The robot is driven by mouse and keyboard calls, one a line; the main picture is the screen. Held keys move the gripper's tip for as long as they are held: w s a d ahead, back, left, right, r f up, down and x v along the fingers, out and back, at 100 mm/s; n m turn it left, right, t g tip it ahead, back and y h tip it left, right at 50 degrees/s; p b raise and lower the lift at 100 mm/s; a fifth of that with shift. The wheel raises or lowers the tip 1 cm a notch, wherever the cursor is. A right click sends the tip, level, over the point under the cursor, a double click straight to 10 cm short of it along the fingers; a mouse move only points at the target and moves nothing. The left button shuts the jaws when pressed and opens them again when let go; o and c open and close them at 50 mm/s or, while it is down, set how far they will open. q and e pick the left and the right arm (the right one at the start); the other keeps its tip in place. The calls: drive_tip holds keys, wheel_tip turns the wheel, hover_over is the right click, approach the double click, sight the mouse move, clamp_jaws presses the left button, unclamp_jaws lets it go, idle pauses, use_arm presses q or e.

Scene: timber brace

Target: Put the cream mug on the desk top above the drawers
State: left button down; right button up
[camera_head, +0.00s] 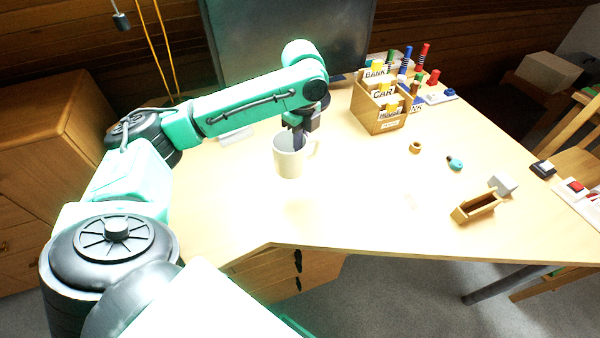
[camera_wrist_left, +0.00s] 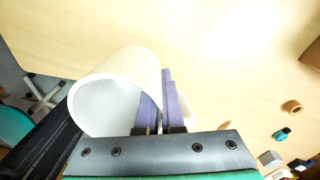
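The cream mug (camera_head: 288,163) is over the left-middle part of the desk top (camera_head: 350,215), upright, with its handle to the right. My left gripper (camera_head: 298,140) reaches down to it from above. In the left wrist view, my left gripper's fingers (camera_wrist_left: 162,105) straddle the wall of the mug (camera_wrist_left: 112,85), one inside and one outside, closed on the rim. I cannot tell whether the mug's base touches the desk. The drawers (camera_head: 285,273) with dark handles are under the desk's front edge, below the mug in the picture. My right gripper is not in view.
A wooden card box (camera_head: 378,122) stands at the back, near a dark monitor (camera_head: 290,50). A tape ring (camera_head: 415,147), a small teal item (camera_head: 455,162) and an open wooden box (camera_head: 475,207) lie to the right. The desk around and in front of the mug is clear.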

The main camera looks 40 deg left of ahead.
use_arm(q)
wheel_tip(320, 180, down, 10)
drive_tip(key=shift+r, duration=0.25)
drive_tip(key=shift+s, duration=0.1)
drive_tip(key=c, duration=1.1)
unclamp_jaws()
drive_tip(key=shift+o, duration=0.2)
wheel_tip(320, 180, up, 12)
drive_tip(key=shift+r, duration=0.1)
